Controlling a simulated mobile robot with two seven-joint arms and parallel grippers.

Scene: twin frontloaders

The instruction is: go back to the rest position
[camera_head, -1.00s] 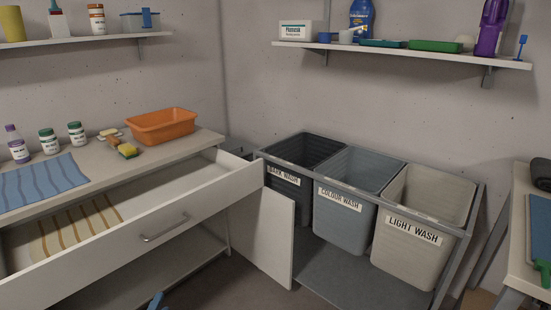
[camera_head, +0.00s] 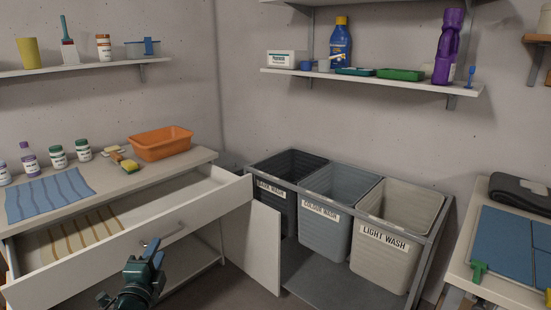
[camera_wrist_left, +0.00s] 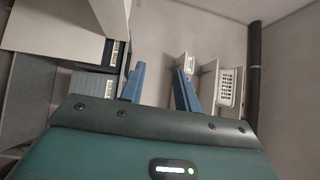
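My left gripper (camera_head: 153,250) shows at the lower left of the head view, in front of the open drawer (camera_head: 75,277) and near its handle. In the left wrist view its two blue fingers (camera_wrist_left: 159,85) are spread apart with nothing between them. A striped yellowish cloth (camera_head: 85,232) lies inside the drawer. My right gripper is not in either view.
The counter holds a blue striped cloth (camera_head: 48,195), several bottles and an orange basin (camera_head: 160,143). A cabinet door (camera_head: 252,248) stands open beside the laundry bins (camera_head: 398,206). A table with a blue board (camera_head: 510,241) is at right.

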